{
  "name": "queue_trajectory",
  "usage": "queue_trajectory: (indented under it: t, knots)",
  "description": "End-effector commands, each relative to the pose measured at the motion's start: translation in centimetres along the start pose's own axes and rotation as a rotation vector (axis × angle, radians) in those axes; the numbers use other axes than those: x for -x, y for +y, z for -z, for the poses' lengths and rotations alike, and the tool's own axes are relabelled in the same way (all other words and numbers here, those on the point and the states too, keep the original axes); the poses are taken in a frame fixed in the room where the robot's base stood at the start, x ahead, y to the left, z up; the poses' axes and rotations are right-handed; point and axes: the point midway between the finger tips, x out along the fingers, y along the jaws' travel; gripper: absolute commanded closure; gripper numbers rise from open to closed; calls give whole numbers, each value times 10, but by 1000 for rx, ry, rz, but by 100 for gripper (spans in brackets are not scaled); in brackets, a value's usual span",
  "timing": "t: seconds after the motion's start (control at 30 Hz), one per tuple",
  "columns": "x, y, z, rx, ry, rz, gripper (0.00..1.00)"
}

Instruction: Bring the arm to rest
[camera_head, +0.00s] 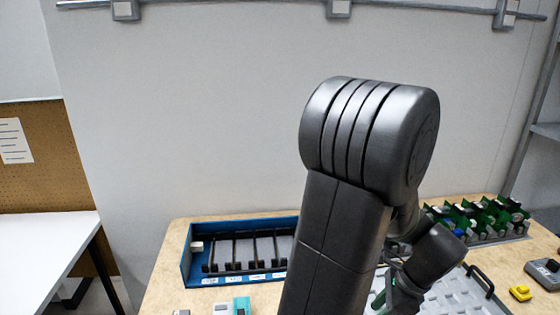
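My arm rises large in the middle of the head view, with its elbow high and a forearm link folded down behind it on the right. What seems to be part of my gripper (400,292) shows low beside the upper link, over the left part of a light grey tray (455,295). The arm hides most of it. I cannot see its fingertips, or whether it holds anything.
A blue rack (187,262) with dark slots stands on the wooden table (165,290) left of my arm. Small white and teal blocks (241,306) lie in front. Green boards (480,215) stand in a holder at the back right. A yellow part (520,293) lies at right.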

Motion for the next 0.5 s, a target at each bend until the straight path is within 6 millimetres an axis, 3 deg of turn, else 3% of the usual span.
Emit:
queue_trajectory:
  t: [0.5]
  knots:
    - [-98, 1, -1, 0, -3, -5, 68]
